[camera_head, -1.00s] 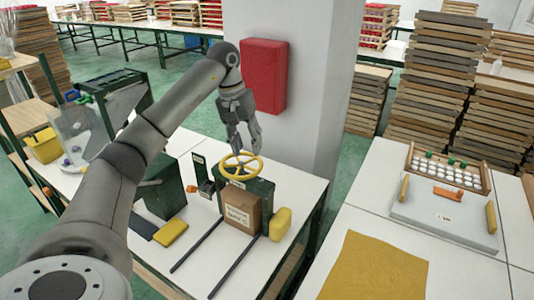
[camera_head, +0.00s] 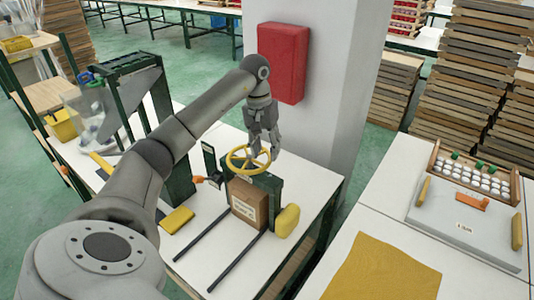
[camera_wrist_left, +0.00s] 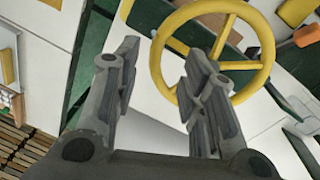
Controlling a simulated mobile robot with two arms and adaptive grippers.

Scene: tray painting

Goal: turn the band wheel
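The band wheel is a yellow spoked wheel (camera_head: 240,171) lying roughly flat on top of a dark green machine at the table's back. It also shows large in the left wrist view (camera_wrist_left: 268,45). My left gripper (camera_head: 264,152) points down at the wheel's back right rim. In the wrist view its two fingers (camera_wrist_left: 163,72) are apart, with part of the yellow rim showing in the gap. One finger overlaps the wheel in that view; I cannot tell whether it touches. My right gripper is in neither view.
A cardboard box (camera_head: 243,206) and a yellow rounded block (camera_head: 287,221) sit at the machine's front. Two dark rails run forward across the white table. A pillar with a red box (camera_head: 283,62) stands close behind. A yellow cloth (camera_head: 380,270) lies on the right table.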

